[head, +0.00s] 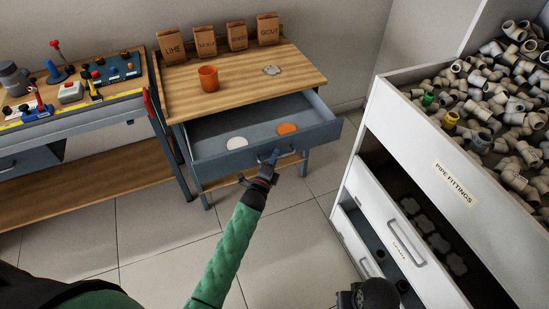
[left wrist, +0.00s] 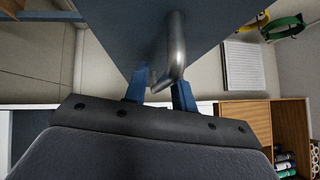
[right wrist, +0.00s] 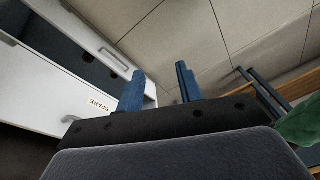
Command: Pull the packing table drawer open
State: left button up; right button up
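The packing table (head: 180,94) has a wooden top. Its grey-blue drawer (head: 205,128) stands well out from the table, showing its inside. In the drawer lie a white round thing (head: 237,143) and an orange one (head: 287,128). My left gripper (head: 272,158) is at the drawer's front. In the left wrist view, the metal bar handle (left wrist: 173,50) passes between the blue fingers of this gripper (left wrist: 160,90), which are closed about it. My right gripper (right wrist: 160,88) is open, with nothing between its fingers; in the head view it is dark at the bottom edge.
Paper bags (head: 205,40), an orange cup (head: 208,77) and a grey piece (head: 271,70) are on the table. A workbench (head: 85,118) with tools stands at left. At right, a white cabinet (head: 400,130) full of pipe fittings has open drawers (head: 375,200). Tiled floor lies between.

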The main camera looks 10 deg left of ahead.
pick_arm(q)
jog(key=shift+o, duration=0.2)
pick_arm(e)
jog(key=shift+s, duration=0.1)
